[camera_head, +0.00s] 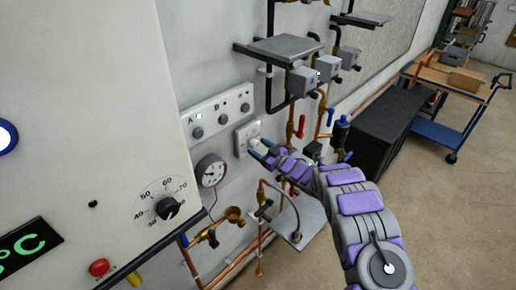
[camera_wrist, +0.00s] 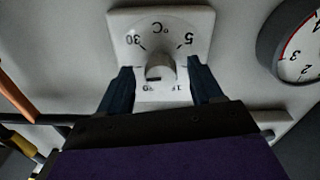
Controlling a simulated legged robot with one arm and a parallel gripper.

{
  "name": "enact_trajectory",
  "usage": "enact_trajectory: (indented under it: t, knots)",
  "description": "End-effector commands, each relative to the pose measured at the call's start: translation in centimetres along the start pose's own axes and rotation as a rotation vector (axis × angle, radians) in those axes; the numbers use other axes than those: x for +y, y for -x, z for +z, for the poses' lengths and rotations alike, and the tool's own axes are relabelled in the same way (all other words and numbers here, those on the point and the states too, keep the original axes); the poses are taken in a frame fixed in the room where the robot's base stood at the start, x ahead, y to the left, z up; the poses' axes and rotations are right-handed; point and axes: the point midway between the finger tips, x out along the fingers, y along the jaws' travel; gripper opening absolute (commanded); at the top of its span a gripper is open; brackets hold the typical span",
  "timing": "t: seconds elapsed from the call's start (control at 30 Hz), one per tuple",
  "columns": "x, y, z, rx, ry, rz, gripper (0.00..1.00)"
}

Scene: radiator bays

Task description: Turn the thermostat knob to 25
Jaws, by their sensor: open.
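The thermostat is a white square plate (camera_wrist: 190,17) with a pale round knob (camera_wrist: 160,67), seen upside down in the wrist view. Its scale shows 30 at left and 5 at right; the lower numbers are partly hidden. A dark mark shows low on the knob, slightly left of its middle. My gripper (camera_wrist: 162,88) is open, with one dark finger on each side of the knob and gaps between. In the head view the plate (camera_head: 242,139) is on the wall and my gripper (camera_head: 263,151) reaches it from the right, covering part of the knob.
A pressure gauge (camera_head: 211,171) sits below left of the thermostat, and a switch panel (camera_head: 218,110) with several knobs above it. A boiler (camera_head: 100,90) with a black dial knob (camera_head: 167,208) stands at left. Copper pipes and valves (camera_head: 301,126) are close by on the right.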

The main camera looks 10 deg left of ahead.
Motion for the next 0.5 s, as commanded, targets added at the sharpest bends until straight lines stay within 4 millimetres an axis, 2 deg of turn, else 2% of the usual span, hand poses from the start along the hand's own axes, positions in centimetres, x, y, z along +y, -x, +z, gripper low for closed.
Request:
enact_trajectory:
  t: [0.27,0.5]
  knots:
    - [0.1,4.3,0.1,-0.001,0.001,0.002,0.65]
    - [0.2,9.2,0.2,-0.001,-0.001,0.004,0.65]
